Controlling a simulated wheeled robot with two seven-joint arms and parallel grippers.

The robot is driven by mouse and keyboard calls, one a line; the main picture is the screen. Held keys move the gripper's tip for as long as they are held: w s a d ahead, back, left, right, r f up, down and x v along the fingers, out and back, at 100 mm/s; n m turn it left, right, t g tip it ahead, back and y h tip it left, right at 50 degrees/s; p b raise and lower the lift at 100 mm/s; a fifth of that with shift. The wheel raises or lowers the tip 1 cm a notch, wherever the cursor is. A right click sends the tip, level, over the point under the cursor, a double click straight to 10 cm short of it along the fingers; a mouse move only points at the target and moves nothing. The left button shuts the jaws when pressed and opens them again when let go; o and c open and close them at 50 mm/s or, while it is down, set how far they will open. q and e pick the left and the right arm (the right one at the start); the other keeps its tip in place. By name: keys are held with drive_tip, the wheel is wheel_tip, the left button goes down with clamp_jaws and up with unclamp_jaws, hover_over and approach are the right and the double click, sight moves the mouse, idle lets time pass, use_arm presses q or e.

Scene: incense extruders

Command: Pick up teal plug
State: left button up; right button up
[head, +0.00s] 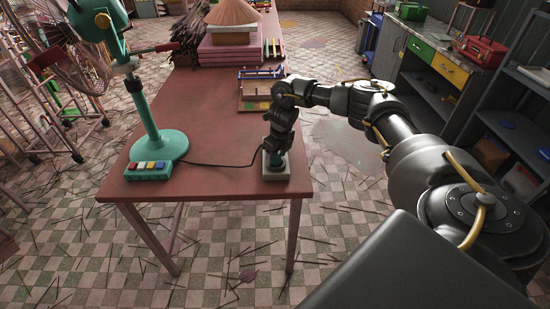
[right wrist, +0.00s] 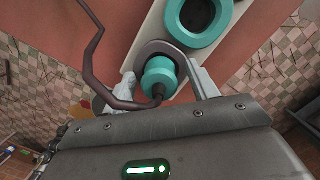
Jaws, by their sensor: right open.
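The teal plug (right wrist: 160,78) shows in the right wrist view with a dark cable leading out of it. It sits at a dark round socket in a white block (right wrist: 142,50), beside a teal-ringed socket (right wrist: 196,18). My right gripper (right wrist: 167,84) is open, with one finger on each side of the plug; I cannot tell whether they touch it. In the head view, my right gripper (head: 276,158) points down over the white block (head: 252,184) at the table's near right corner and mostly hides the plug. My left gripper is not in view.
The red table (head: 205,115) carries a teal fan stand (head: 160,143) and a button box (head: 149,171) at left. A dark cable (head: 222,164) crosses to the block. A small wooden rack (head: 256,92) and stacked pink boxes (head: 228,50) stand farther back. The table's middle is clear.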

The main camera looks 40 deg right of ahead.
drive_tip(key=c, duration=1.1)
